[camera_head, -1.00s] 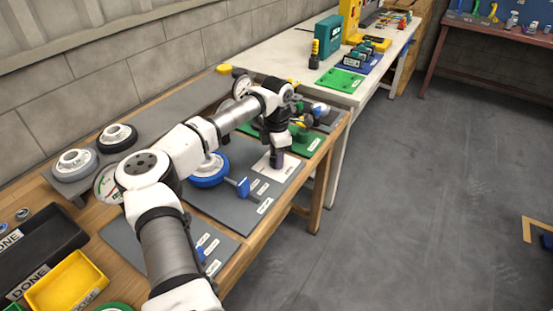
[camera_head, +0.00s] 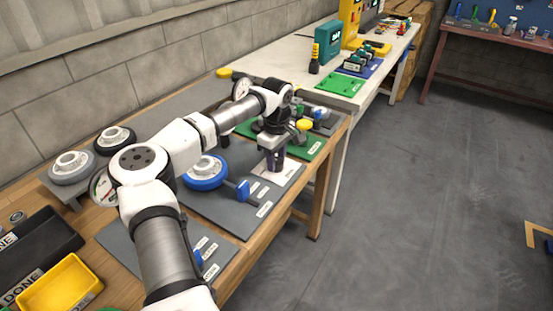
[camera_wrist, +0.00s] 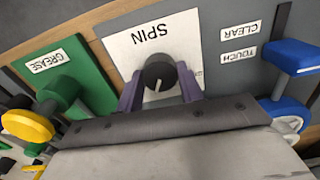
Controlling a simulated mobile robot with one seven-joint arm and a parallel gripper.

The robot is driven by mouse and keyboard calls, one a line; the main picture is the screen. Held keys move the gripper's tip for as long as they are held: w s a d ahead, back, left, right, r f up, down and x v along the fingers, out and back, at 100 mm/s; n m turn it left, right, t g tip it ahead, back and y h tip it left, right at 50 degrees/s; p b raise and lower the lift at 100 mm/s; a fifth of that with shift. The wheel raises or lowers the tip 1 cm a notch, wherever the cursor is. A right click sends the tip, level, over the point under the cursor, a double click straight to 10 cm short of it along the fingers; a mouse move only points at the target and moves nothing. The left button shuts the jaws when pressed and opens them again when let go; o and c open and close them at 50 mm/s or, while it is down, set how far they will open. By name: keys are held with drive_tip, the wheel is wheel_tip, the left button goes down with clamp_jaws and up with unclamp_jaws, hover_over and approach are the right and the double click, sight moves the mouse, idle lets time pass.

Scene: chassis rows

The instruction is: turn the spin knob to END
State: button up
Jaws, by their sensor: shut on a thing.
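The spin knob (camera_wrist: 160,72) is a dark round knob with a pale pointer line, on a white plate (camera_wrist: 120,40) lettered SPIN that reads upside down in the wrist view. The pointer line points toward the bottom of the wrist view. My gripper (camera_wrist: 160,88) has a purple finger on each side of the knob and is shut on it. In the camera_head view my gripper (camera_head: 274,162) points down at the white plate (camera_head: 288,174), hiding the knob. No END mark is visible in either view.
A green GREASE panel with a yellow knob (camera_wrist: 28,125) is left in the wrist view. A grey board carries a blue wheel (camera_head: 206,173) and a blue handle (camera_head: 243,190). Yellow (camera_head: 60,285) and black trays stand at the near left. The floor on the right is mostly clear.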

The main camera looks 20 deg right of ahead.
sight(277, 160)
drive_tip(key=m, duration=0.6)
drive_tip(key=shift+m, duration=0.3)
idle(0.4)
drive_tip(key=o, duration=1)
wheel_tip(277, 160, up, 14)
drive_tip(key=b, duration=0.1)
drive_tip(key=shift+b, duration=0.4)
drive_tip(key=shift+f, duration=0.1)
